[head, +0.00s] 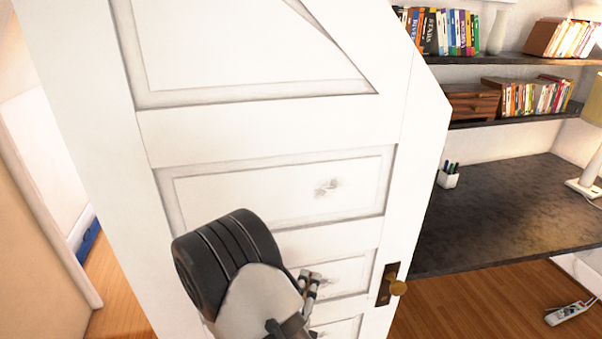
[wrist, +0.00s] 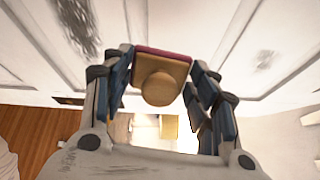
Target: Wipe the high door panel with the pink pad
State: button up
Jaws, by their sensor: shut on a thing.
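The white door (head: 265,130) stands in the middle of the head view, its top corner cut at a slant. A grey smudge (head: 328,187) marks the panel (head: 240,195) below the slanted top one; fainter grey marks show on a lower panel. My gripper (head: 311,282) is low in front of the door, partly hidden by my arm. In the wrist view my gripper (wrist: 160,88) is shut on the round wooden knob of the pink pad (wrist: 165,55). The pad is close to the door; I cannot tell whether it touches. A dark smudge (wrist: 80,25) lies left of it.
A brass doorknob (head: 398,288) sticks out at the door's right edge. Right of the door are a dark desk (head: 500,210) with a pen cup (head: 448,177), a lamp (head: 590,150) and shelves of books (head: 440,32). A power strip (head: 569,312) lies on the wooden floor.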

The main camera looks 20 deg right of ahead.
notch_tip(320, 180, up, 25)
jog(key=p, duration=2.2)
jog(key=shift+f, duration=0.2)
jog(key=shift+a, duration=0.1)
